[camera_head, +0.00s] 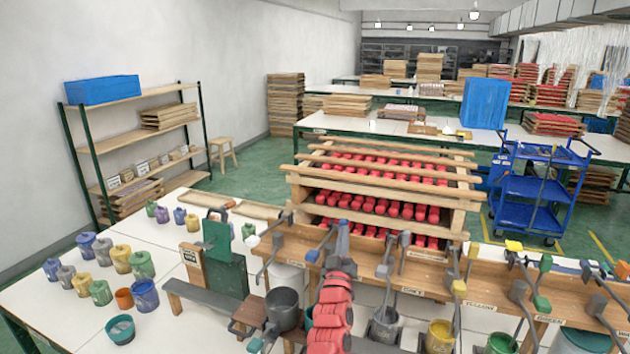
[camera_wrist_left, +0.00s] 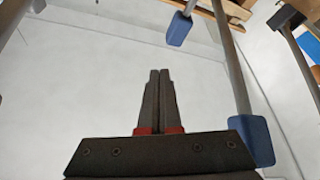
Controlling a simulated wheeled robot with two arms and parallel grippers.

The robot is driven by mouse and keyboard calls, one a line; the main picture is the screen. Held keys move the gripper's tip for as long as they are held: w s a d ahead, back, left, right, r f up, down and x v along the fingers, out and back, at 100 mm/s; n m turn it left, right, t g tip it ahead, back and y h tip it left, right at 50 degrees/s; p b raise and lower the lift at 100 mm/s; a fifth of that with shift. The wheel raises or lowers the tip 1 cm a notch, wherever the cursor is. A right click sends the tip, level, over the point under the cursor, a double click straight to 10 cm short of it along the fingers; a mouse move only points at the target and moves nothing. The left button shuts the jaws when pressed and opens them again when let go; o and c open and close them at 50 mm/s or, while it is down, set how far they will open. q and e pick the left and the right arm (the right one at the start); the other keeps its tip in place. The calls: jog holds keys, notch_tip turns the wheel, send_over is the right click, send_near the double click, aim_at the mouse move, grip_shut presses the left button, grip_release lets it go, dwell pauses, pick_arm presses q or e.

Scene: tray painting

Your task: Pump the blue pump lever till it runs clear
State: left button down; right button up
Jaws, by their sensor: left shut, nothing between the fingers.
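My left gripper (camera_head: 342,240) rises at the end of my red arm in the head view, in front of the wooden pump rack (camera_head: 415,268). In the wrist view its dark fingers (camera_wrist_left: 160,80) are together with nothing between them. I cannot tell which matches the head view's handle. My right gripper is out of view.
A dark grey pot (camera_head: 283,308) stands left of my arm. Yellow-tipped (camera_head: 459,288) and green-tipped levers (camera_head: 542,304) stand to the right, above a yellow cup (camera_head: 439,336) and other cups. Several paint pots cover the left table (camera_head: 190,325). A wooden rack of red pieces (camera_head: 385,180) is behind.

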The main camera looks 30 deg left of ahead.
pick_arm(q)
jog(key=w+a+r+m+h, duration=0.1)
jog(key=w+r+h, duration=0.1)
jog(key=w+a+r+g+h, duration=0.1)
jog(key=w+r+h, duration=0.1)
jog(key=w+r, duration=0.1)
jog(key=w+a+r+m+g+h, duration=0.1)
jog(key=w+a+r, duration=0.1)
jog(key=shift+w+a+r+m+h, duration=0.1)
jog(key=shift+w+r+m+h, duration=0.2)
jog(key=shift+r+h, duration=0.1)
notch_tip(320, 180, up, 4)
jog(key=m+g+h, duration=0.3)
jog(key=m+g+b, duration=0.2)
jog(key=g+b, duration=0.1)
jog(key=g, duration=0.6)
send_over(312, 253)
jog(key=shift+y, duration=0.3)
notch_tip(312, 253, down, 7)
jog(key=shift+f, duration=0.75)
